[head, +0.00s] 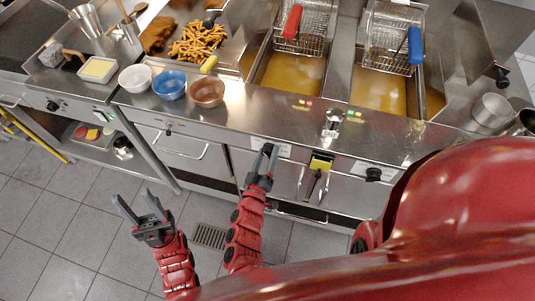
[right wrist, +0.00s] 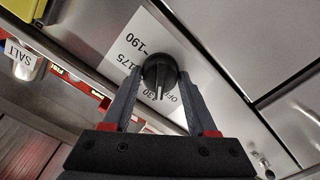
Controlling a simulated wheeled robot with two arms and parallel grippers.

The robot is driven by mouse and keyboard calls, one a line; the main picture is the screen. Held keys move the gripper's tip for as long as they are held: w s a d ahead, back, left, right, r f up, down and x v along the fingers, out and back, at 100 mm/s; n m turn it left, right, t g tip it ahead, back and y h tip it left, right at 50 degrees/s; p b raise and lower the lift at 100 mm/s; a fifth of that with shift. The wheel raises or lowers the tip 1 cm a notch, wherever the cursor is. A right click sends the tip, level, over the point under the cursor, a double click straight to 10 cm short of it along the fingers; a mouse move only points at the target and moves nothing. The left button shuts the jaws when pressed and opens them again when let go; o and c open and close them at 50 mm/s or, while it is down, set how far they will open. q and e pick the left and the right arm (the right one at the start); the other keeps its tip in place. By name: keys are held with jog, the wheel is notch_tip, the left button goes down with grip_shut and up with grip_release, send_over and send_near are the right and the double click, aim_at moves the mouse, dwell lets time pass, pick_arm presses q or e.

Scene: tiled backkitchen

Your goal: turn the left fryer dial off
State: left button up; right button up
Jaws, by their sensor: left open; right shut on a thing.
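The left fryer dial (right wrist: 160,74) is a round black knob on a white label plate (right wrist: 196,66) marked OFF, 130, 175 and 190. Its pale pointer line points between 130 and OFF in the right wrist view. My right gripper (right wrist: 158,92) is shut on the dial, one finger on each side. In the head view my right gripper (head: 266,152) is at the front panel below the left fryer and hides most of the dial. My left gripper (head: 137,205) is open and empty above the floor, away from the counter.
The right fryer dial (head: 373,174) sits further right on the panel. A yellow thing (head: 320,163) and a salt shaker (head: 331,122) are between the dials. Fryer baskets (head: 302,27) with red and blue handles stand over the oil. Bowls (head: 170,84) line the counter edge.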

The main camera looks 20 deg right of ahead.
jog(key=shift+n, duration=2.3)
jog(key=o, duration=1.4)
jog(key=shift+c, duration=0.2)
